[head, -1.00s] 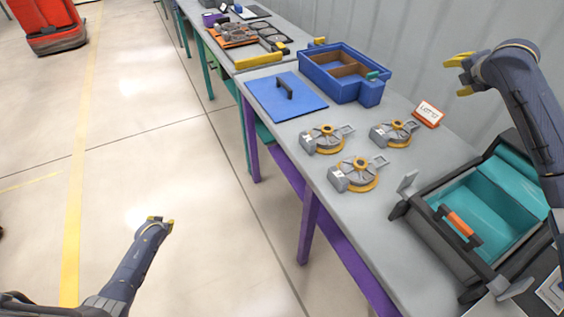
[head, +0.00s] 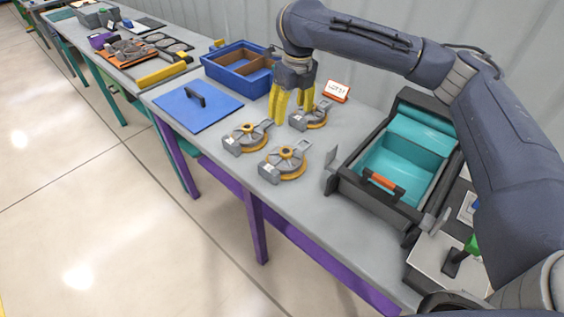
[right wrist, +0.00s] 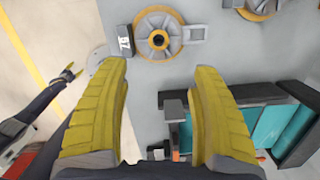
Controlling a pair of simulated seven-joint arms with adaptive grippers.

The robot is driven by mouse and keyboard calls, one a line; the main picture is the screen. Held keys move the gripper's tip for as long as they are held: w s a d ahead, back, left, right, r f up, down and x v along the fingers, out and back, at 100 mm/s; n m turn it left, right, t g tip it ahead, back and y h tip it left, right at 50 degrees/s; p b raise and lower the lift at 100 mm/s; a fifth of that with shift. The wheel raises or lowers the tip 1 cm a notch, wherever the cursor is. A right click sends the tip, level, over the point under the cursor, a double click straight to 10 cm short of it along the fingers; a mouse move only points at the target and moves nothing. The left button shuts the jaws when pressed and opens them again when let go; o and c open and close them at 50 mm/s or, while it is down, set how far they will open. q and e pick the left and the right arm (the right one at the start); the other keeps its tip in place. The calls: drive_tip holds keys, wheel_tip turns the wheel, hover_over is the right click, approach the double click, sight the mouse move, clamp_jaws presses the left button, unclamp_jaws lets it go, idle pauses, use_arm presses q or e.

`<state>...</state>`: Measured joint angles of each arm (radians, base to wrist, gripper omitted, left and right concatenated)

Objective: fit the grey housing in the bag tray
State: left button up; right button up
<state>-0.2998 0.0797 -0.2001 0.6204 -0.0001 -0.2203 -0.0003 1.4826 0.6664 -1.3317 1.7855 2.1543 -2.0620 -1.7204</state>
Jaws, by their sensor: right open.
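Three grey housings with yellow rings lie on the grey table in the head view: a front one (head: 285,163), a left one (head: 248,137) and a back one (head: 312,116). The black bag (head: 345,186) stands open to their right, with an empty teal tray (head: 405,160) inside. My right gripper (head: 292,100) is open and empty, pointing down beside the back housing and partly covering it. In the right wrist view a housing (right wrist: 168,52) lies beyond the parted fingers (right wrist: 155,85). My left gripper (right wrist: 72,73) is small in that view; its jaws are unclear.
A blue divided bin (head: 222,72) and a blue panel with a black handle (head: 185,112) are at the left. An orange-framed sign (head: 337,92) stands behind the back housing. An orange-and-black handle (head: 383,183) is at the bag's front. Bare table lies in front of the housings.

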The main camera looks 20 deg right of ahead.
hover_over(286, 151)
wheel_tip(286, 151, down, 12)
drive_tip(key=shift+r, duration=0.2)
drive_tip(key=shift+w+f, duration=0.1)
drive_tip(key=shift+f, duration=2.55)
clamp_jaws()
